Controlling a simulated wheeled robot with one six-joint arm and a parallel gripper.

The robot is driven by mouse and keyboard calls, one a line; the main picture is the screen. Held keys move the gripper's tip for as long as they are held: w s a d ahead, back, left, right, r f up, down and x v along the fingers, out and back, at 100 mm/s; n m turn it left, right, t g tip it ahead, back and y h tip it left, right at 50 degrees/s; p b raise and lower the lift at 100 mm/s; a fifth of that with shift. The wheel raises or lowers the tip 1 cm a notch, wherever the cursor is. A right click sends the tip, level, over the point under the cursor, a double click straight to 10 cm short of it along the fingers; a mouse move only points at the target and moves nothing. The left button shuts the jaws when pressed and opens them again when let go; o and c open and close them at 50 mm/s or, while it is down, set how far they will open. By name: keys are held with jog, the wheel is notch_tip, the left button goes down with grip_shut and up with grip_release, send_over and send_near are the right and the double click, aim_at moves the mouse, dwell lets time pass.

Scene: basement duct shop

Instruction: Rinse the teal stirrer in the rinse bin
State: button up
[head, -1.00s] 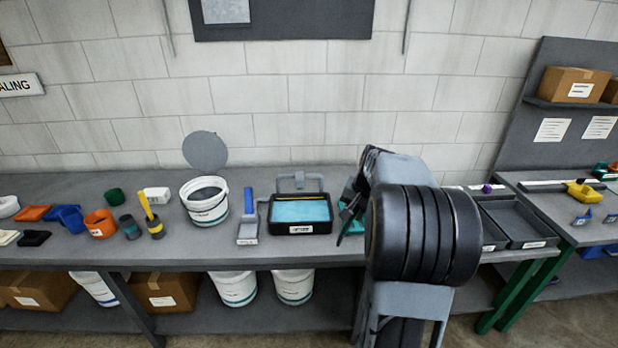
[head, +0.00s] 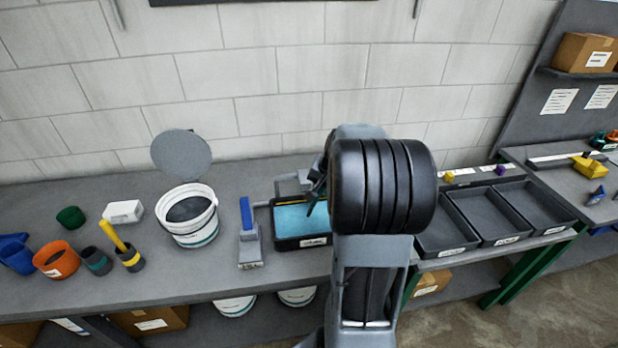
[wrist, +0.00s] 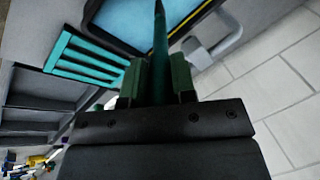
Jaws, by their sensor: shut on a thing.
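The teal stirrer (wrist: 159,45) is a thin dark teal stick clamped in my gripper (wrist: 157,80), pointing away from the jaws in the wrist view. Its far end overlaps the edge of the rinse bin; I cannot tell whether it touches the water. The rinse bin (head: 303,243) is a black tray of blue water with a label on its front, on the bench; its black rim (wrist: 112,42) also shows in the wrist view. In the head view my gripper (head: 316,192) is at the bin's right side, mostly hidden by my arm.
A teal slatted rack (wrist: 88,62) lies beside the bin. Left of the bin are a blue-handled tool (head: 248,235) and a white bucket (head: 190,228) with its lid raised. Dark trays (head: 490,215) stand at right. A block wall (head: 290,90) rises behind.

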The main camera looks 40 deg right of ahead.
jog(key=shift+w+f, duration=0.45)
jog(key=shift+f, duration=0.2)
jog(key=shift+s+d+f+b, duration=0.15)
jog(key=shift+f+b, duration=0.5)
jog(key=shift+f, duration=0.05)
notch_tip(320, 180, down, 4)
jog(key=b, duration=0.3)
jog(key=shift+f, duration=0.15)
jog(key=shift+f+b, duration=0.55)
jog(key=shift+b, duration=0.1)
dwell(1.3)
jog(key=shift+r, duration=0.1)
